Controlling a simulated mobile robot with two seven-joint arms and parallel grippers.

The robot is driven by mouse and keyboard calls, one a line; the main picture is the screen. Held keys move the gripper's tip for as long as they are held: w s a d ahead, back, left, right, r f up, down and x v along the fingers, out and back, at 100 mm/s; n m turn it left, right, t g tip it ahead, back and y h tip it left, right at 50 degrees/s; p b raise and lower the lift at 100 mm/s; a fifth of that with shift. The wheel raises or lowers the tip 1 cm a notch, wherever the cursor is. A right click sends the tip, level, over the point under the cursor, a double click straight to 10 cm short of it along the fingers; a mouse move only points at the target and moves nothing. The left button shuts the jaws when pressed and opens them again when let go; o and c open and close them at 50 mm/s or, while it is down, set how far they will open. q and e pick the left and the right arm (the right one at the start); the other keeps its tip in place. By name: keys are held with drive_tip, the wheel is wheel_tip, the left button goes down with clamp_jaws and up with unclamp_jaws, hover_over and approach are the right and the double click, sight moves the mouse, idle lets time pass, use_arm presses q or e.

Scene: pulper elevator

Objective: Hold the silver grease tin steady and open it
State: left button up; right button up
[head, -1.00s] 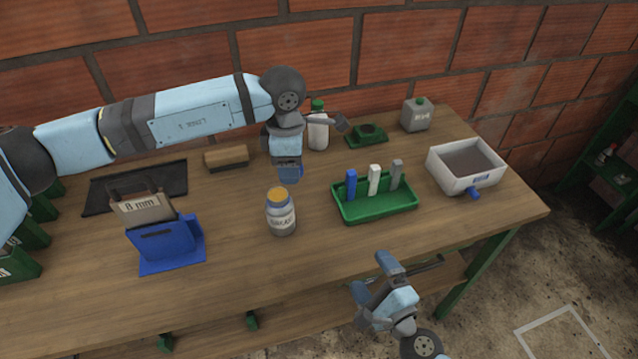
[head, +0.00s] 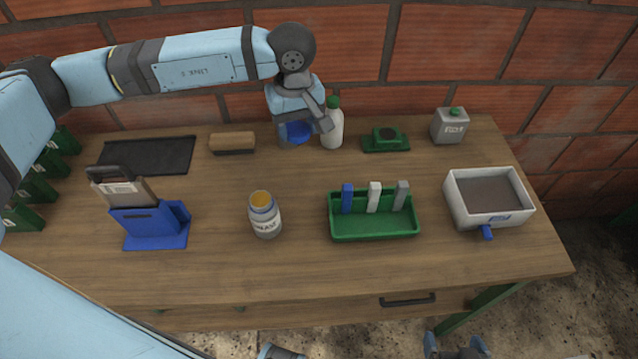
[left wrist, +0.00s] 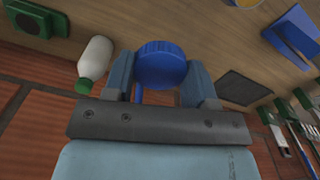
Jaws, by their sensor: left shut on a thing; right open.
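The silver grease tin (head: 265,219) stands upright on the bench, left of the green tray. Its top is open and yellow grease shows inside. A sliver of yellow at the top edge of the left wrist view looks like its mouth. My left gripper (head: 300,134) is at the back of the bench, well behind the tin, beside the white bottle. It is shut on a round blue lid (left wrist: 162,65), held between its fingers. My right gripper (head: 458,346) shows only partly at the bottom edge, in front of the bench, open and away from the tin.
The green tray (head: 374,237) holds blue, white and grey upright pieces. A white bottle (head: 332,128) with a green cap stands close to my left gripper. A blue stand (head: 155,227) is at left, a white basin (head: 515,216) at right. The bench front is clear.

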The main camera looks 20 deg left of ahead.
sight(301, 193)
use_arm(q)
drive_tip(key=shift+f, duration=0.2)
wheel_tip(301, 193, down, 19)
drive_tip(key=p, duration=0.2)
drive_tip(key=shift+s+a+p, duration=0.1)
drive_tip(key=shift+p, duration=0.25)
drive_tip(key=shift+f, duration=0.25)
drive_tip(key=shift+f, duration=0.1)
drive_tip(key=shift+f+b, duration=0.15)
drive_tip(key=shift+b, duration=0.2)
drive_tip(key=o, duration=1)
drive_tip(key=shift+r, duration=0.25)
